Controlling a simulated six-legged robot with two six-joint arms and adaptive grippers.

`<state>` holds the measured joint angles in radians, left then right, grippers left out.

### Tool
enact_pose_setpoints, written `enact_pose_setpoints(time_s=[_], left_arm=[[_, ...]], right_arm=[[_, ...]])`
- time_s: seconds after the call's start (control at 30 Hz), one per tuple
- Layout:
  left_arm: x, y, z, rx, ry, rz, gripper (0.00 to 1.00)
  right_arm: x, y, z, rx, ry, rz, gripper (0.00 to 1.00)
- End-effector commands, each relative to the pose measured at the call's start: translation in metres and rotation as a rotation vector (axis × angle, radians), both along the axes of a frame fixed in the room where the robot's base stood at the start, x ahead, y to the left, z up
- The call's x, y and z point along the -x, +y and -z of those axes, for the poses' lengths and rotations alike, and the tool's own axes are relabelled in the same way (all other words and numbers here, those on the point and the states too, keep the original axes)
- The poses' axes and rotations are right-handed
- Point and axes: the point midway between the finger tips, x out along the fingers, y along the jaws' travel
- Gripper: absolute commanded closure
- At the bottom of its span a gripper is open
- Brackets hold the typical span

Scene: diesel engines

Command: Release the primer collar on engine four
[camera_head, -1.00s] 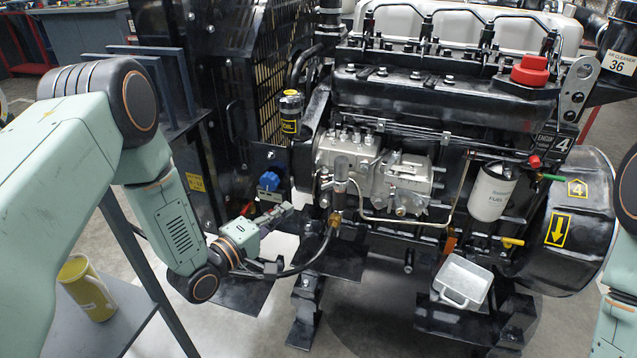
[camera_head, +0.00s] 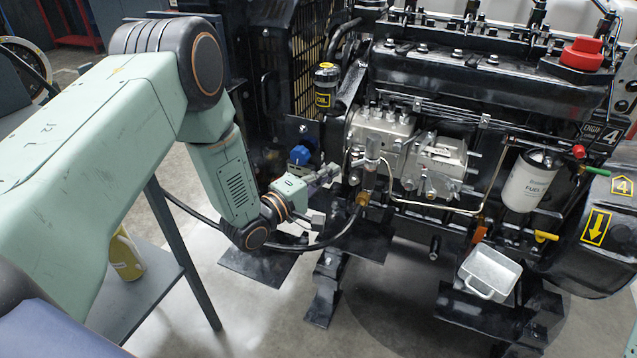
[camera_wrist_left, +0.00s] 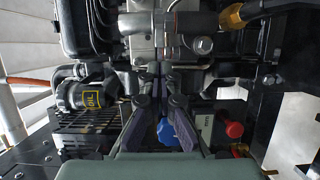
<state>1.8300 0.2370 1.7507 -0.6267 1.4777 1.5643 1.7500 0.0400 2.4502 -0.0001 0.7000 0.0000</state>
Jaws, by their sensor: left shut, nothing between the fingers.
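Engine four shows its number plate (camera_head: 607,136) at the right of the head view. On its near side is a silver fuel pump (camera_head: 383,130). A short upright metal cylinder (camera_head: 372,152) stands at its front, above a brass fitting (camera_head: 362,198); it looks like the primer, but I cannot make out its collar. My left gripper (camera_head: 332,172) is shut and empty, just left of that cylinder. In the left wrist view its fingertips (camera_wrist_left: 161,82) meet in front of the pump body, with the cylinder (camera_wrist_left: 183,22) above and slightly right. My right gripper is not in view.
A blue knob (camera_head: 299,155) sits just left of my left gripper and shows behind the fingers in the wrist view (camera_wrist_left: 167,130). A black hose (camera_head: 318,243) loops beneath. A metal pipe (camera_head: 440,209) runs right of the cylinder. A silver tray (camera_head: 489,272) sits lower right.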

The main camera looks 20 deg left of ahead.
Motion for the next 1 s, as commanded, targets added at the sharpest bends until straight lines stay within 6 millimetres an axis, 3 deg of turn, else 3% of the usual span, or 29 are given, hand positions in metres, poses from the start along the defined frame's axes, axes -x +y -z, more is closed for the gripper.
enact_pose_setpoints(time_s=[0.1,0.33,1.0], left_arm=[[-0.019,-0.009,0.002,-0.003,-0.003,0.004,1.00],[-0.040,-0.017,0.001,-0.001,0.000,0.001,1.00],[-0.043,-0.018,0.000,0.000,0.001,-0.011,1.00]], right_arm=[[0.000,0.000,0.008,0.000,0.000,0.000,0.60],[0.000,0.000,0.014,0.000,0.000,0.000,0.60],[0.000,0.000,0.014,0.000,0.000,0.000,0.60]])
